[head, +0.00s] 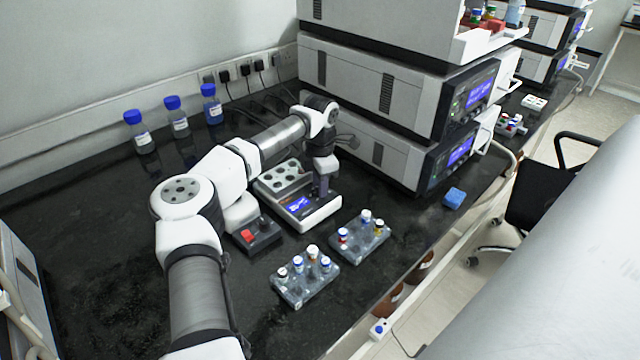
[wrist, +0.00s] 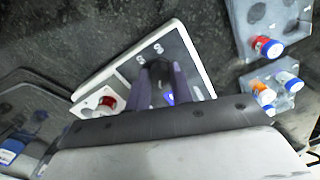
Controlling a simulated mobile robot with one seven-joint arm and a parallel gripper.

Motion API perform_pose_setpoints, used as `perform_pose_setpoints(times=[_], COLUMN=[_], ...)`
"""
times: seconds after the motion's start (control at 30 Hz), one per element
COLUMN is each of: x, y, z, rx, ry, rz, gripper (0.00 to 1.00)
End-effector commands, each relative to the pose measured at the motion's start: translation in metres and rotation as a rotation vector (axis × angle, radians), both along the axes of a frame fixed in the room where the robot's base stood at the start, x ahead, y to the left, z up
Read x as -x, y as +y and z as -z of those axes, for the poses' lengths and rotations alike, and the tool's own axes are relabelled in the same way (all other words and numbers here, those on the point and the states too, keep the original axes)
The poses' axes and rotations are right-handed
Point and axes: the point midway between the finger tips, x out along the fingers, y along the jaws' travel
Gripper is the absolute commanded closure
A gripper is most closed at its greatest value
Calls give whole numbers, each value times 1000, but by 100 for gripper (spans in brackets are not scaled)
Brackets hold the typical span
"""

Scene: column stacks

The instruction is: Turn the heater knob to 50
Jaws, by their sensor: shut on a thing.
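The heater (head: 318,217) is a low white unit with a grey block of round wells and a lit blue display, on the black bench. It also shows in the wrist view (wrist: 199,62), where its front panel lies under my fingers. My gripper (head: 322,190) points down at the right end of the heater's panel. In the wrist view my gripper (wrist: 160,86) has its two fingers on either side of a dark knob (wrist: 158,67) and is shut on it. The knob is mostly hidden, and I cannot read its setting or the display.
Two racks of capped vials (head: 305,284) (head: 360,244) stand in front of the heater. A small dark device (head: 262,240) with a red part is at its left. Blue-capped bottles (head: 178,122) stand at the back. Stacked grey instruments (head: 385,150) rise at the right.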

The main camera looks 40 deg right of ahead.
Motion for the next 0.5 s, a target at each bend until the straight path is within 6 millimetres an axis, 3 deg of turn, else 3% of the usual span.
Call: perform_pose_setpoints(times=[0.5], x=[0], y=[-1], z=[-2], rx=[4], ry=[-4], rz=[488], gripper=[100])
